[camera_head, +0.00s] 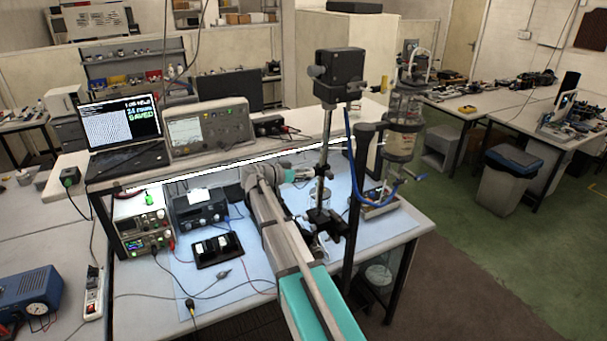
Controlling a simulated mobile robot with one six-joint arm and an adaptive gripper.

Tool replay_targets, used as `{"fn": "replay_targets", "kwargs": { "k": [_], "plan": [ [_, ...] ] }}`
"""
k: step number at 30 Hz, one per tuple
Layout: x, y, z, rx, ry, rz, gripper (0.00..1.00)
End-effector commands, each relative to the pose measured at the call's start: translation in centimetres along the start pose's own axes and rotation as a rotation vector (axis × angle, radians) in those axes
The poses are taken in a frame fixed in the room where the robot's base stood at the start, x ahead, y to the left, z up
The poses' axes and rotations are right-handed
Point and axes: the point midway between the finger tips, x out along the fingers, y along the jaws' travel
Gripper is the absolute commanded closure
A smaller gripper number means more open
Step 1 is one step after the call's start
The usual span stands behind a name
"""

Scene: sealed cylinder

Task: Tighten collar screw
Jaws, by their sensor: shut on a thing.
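My gripper (304,174) is small in the picture, at the end of my grey and turquoise arm, which reaches in from the bottom right. It is shut at the upright metal post (323,160) on the bench, at about mid-height. The collar screw is too small and too covered by the gripper to make out. The post carries a black box-shaped head (339,72) at its top and a black clamp (326,220) low down. To the right, a glass cylinder (402,125) with metal fittings stands upright on its own dark stand, with a blue hose beside it.
A raised shelf holds a laptop (122,125) and an oscilloscope (208,128). Power supplies (145,232) and a black tray (216,249) stand left of my arm, with loose cables around. The blue mat (250,285) has some bare room in front.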

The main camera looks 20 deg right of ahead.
Motion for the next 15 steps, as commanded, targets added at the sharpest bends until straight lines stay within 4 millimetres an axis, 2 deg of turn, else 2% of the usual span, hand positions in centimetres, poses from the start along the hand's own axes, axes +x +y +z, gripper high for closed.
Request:
{"fn": "replay_targets", "kwargs": {
  "k": [1,2,6,7,15],
  "plan": [
    [-0.05,0.08,0.13,0.000,-0.004,0.001,1.00],
    [-0.05,0.08,0.12,0.000,-0.004,0.001,0.56],
    [-0.04,0.06,0.09,-0.001,-0.003,0.001,0.30],
    [-0.04,0.05,0.08,-0.001,-0.002,0.001,0.27],
    [-0.01,0.02,0.03,-0.001,-0.001,0.000,0.27]
  ]
}}
